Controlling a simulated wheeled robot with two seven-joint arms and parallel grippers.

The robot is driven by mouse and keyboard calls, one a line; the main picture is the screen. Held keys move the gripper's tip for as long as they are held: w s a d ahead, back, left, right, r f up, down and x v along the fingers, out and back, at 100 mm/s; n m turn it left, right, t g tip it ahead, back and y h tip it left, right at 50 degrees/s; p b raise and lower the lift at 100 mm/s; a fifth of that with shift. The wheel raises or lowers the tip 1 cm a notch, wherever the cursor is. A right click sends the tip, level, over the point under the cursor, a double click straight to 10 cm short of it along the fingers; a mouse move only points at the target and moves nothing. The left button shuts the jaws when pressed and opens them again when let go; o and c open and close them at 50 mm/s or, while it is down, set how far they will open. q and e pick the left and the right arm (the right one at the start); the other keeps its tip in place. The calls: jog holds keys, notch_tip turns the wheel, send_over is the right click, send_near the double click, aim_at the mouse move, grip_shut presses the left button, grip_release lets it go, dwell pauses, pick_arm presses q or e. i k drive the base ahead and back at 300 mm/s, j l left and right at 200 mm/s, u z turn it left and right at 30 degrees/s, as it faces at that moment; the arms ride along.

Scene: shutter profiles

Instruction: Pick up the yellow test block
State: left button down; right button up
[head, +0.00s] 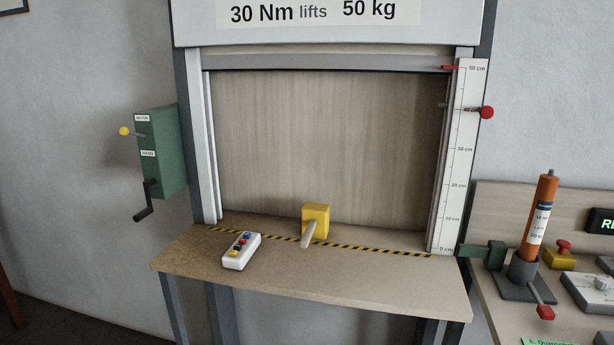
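The yellow test block (318,217) stands upright on the wooden sill table, just under the raised shutter opening and touching or close to the black-and-yellow striped line. A light beige handle-like bar (308,234) sticks out from its front toward the table's front edge. Neither of my grippers shows in the head view.
A white control box (241,251) with coloured buttons lies left of the block on the table (375,281). A green motor box (160,153) with a crank hangs at left. A height scale (462,160) stands at right. An orange cylinder (539,215) stands on the right bench. The table's right front is clear.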

aim_at(315, 216)
jog(key=i+j+z, duration=0.1)
jog(key=j, duration=0.3)
jog(key=i+j+z, duration=0.1)
jog(key=i+j, duration=0.15)
jog(key=j, duration=0.15)
jog(key=i+j+z, duration=0.1)
jog(key=j, duration=0.3)
jog(key=i+j+z, duration=0.1)
jog(key=j, duration=0.35)
jog(key=i+j+z, duration=0.1)
jog(key=j, duration=0.3)
jog(key=i, duration=0.1)
